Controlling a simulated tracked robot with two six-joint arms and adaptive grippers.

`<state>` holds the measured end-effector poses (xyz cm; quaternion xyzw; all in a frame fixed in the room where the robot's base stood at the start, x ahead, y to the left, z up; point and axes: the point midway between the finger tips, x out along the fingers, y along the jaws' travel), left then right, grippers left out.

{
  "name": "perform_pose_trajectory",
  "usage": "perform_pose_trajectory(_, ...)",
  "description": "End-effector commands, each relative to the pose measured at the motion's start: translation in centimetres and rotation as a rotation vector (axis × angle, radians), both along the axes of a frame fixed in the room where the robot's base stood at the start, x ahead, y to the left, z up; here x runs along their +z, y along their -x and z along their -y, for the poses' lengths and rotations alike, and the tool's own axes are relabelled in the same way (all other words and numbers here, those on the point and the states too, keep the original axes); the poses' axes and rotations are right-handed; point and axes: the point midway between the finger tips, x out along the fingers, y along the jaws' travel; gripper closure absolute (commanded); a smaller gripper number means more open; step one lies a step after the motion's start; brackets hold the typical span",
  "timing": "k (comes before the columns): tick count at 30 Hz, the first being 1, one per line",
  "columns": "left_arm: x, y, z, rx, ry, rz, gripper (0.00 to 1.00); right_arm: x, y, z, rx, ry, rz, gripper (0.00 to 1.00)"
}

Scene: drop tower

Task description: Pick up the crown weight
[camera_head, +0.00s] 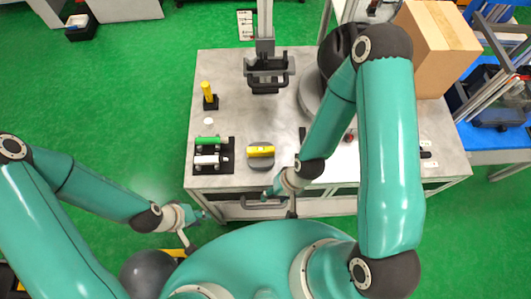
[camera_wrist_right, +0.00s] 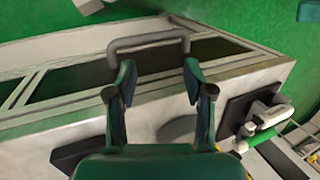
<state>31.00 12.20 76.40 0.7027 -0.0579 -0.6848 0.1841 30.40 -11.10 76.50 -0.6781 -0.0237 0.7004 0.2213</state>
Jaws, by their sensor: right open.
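I cannot tell for certain which thing is the crown weight. A yellow block (camera_head: 260,151) sits on a grey round base on the metal table, and a yellow cylinder (camera_head: 206,91) stands upright in a black holder further back. My right gripper (camera_head: 279,199) is open and empty at the table's front edge, right of and nearer than the yellow block. In the right wrist view its fingers (camera_wrist_right: 160,82) are apart, with a grey handle (camera_wrist_right: 150,42) beyond them. My left gripper (camera_head: 193,228) looks open and empty, in front of the table's left corner.
A black rack holds a green cylinder (camera_head: 208,142) and a white cylinder (camera_head: 207,160). The drop tower column (camera_head: 265,25) with its dark carriage (camera_head: 267,74) stands at the back. A cardboard box (camera_head: 435,45) is at the back right. The table's left front (camera_head: 200,182) is clear.

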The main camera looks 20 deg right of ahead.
Motion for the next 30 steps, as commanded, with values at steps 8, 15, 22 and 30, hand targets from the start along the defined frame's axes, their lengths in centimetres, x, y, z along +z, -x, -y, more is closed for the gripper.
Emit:
perform_pose_trajectory(8, -0.9, 0.0, 0.0, 0.0, 0.0, 0.0, 0.69, 1.0, 0.9, 0.4, -0.486, 0.027, -0.376, 0.48)
perform_pose_trajectory(15, -5.2, 0.0, 0.0, 0.0, 0.0, 0.0, 0.69, 7.1, -5.8, 3.4, -1.176, 0.078, -0.65, 0.48)
perform_pose_trajectory(22, -9.3, 0.0, 0.0, 0.0, 0.0, 0.0, 0.69, 15.4, -10.9, 6.4, -1.451, -0.037, -0.578, 0.48)
perform_pose_trajectory(30, -10.8, 0.0, 0.0, 0.0, 0.0, 0.0, 0.69, 17.9, -12.1, 6.9, -1.472, -0.118, -0.489, 0.48)
